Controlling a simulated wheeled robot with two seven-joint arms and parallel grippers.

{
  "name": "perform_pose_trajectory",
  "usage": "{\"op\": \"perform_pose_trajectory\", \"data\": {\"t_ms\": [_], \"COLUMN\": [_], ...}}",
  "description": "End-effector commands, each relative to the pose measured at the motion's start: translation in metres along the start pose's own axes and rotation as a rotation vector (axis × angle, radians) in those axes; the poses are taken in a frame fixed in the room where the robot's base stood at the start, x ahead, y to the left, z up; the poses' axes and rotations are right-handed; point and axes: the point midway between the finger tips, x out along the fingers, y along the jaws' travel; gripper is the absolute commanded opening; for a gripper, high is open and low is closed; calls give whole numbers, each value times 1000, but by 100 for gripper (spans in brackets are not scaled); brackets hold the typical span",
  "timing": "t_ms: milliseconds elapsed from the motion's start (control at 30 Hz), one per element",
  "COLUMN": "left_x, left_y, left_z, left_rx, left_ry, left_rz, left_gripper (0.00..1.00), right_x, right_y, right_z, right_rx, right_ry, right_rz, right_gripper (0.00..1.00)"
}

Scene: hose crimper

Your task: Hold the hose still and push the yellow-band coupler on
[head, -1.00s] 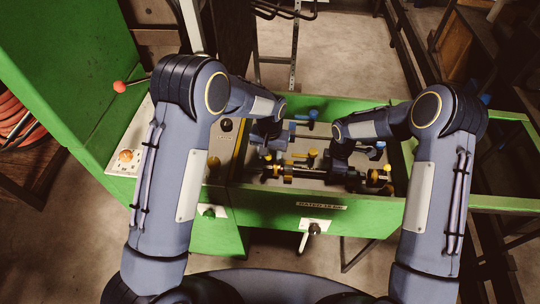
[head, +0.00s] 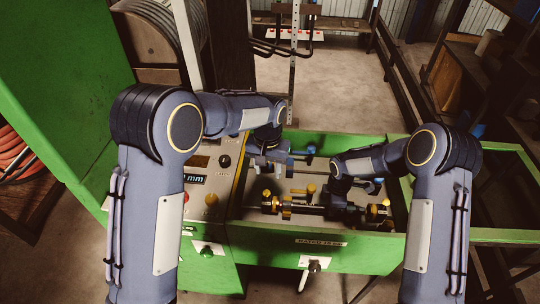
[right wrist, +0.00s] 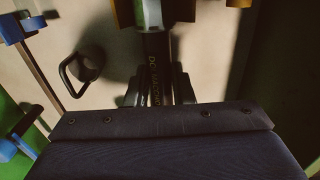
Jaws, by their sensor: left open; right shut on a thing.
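A black hose (head: 312,210) lies crosswise in the open green drawer. A coupler with yellow-gold bands (head: 287,207) sits at the hose's left end; whether it is fully seated I cannot tell. My right gripper (head: 345,208) is shut on the hose, and the right wrist view shows the lettered hose (right wrist: 155,75) between its fingers (right wrist: 157,92). My left gripper (head: 260,160) is open and empty near the drawer's far left corner, apart from the coupler; its fingertips are small and dark there.
More yellow-gold fittings (head: 375,213) show by the hose's right end. Several blue-topped and yellow-topped fittings (head: 309,188) stand in the green drawer (head: 280,232). A control panel (head: 205,190) adjoins on the left. A dark loop handle (right wrist: 78,72) shows in the right wrist view.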

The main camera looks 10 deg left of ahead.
Motion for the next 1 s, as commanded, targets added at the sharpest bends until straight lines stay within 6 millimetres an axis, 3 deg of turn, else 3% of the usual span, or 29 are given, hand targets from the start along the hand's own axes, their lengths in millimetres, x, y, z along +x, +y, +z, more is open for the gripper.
{"op": "perform_pose_trajectory", "data": {"t_ms": [33,200,567,667,1000], "left_x": [0,0,0,0,0], "left_y": [0,0,0,0,0], "left_z": [0,0,0,0,0], "left_rx": [0,0,0,0,0], "left_ry": [0,0,-1,-1,0], "left_rz": [0,0,0,0,0], "left_gripper": [43,43,43,43,43], "right_x": [0,0,-6,-19,-90], "right_y": [0,0,1,1,1], "right_z": [0,0,0,0,0], "right_rx": [0,0,0,0,0], "right_ry": [0,0,0,1,1], "right_rz": [1,1,2,4,4], "right_gripper": [24,46,47,47,47]}}
